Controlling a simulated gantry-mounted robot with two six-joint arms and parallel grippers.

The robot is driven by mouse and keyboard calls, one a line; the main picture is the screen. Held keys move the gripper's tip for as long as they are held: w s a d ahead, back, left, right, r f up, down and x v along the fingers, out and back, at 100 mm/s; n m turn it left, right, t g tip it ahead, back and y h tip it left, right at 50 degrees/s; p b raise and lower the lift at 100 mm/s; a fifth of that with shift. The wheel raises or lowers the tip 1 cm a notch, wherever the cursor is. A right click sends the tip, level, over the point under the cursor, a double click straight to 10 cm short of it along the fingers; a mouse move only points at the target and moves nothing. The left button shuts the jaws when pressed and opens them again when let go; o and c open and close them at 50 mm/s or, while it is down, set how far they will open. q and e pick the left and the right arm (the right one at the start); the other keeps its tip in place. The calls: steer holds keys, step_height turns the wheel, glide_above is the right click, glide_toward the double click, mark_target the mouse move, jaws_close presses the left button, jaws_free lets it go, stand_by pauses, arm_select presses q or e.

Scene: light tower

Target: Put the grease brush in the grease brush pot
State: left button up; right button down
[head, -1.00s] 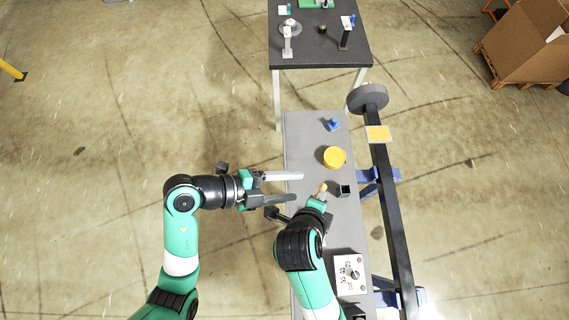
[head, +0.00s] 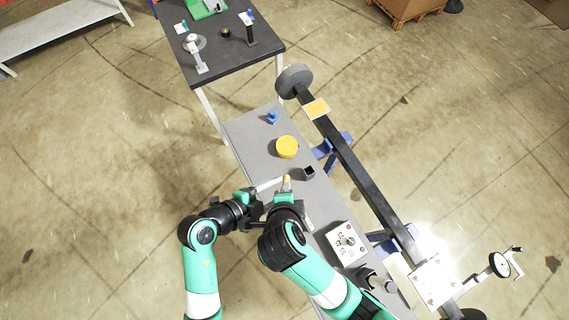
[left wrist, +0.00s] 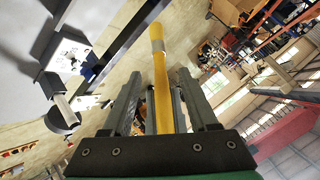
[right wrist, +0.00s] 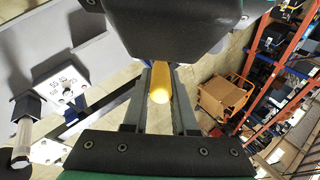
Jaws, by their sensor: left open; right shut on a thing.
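The grease brush (head: 287,180) has a yellow handle and is held by my right gripper (head: 286,191) over the near part of the grey bench. In the right wrist view the brush (right wrist: 160,88) points end-on to the camera between the fingers. My left gripper (head: 270,192) is open beside the right one. In the left wrist view the yellow handle (left wrist: 160,95) with a metal band runs between the open left fingers, with no clear contact. A small dark square pot (head: 309,173) stands upright on the bench, just right of the brush and apart from it.
A yellow round container (head: 287,147) and a blue item (head: 272,117) stand farther along the grey bench (head: 250,132). A white marked box (head: 346,243) sits nearer. A long dark beam (head: 360,178) runs along the bench's right side. A dark table (head: 222,62) stands behind.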

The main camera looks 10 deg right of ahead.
arm_select(q)
steer(key=x, duration=0.4)
steer(key=shift+d, duration=0.1)
jaws_close()
arm_select(e)
steer(key=c, duration=0.6)
jaws_free()
steer(key=shift+c, duration=0.2)
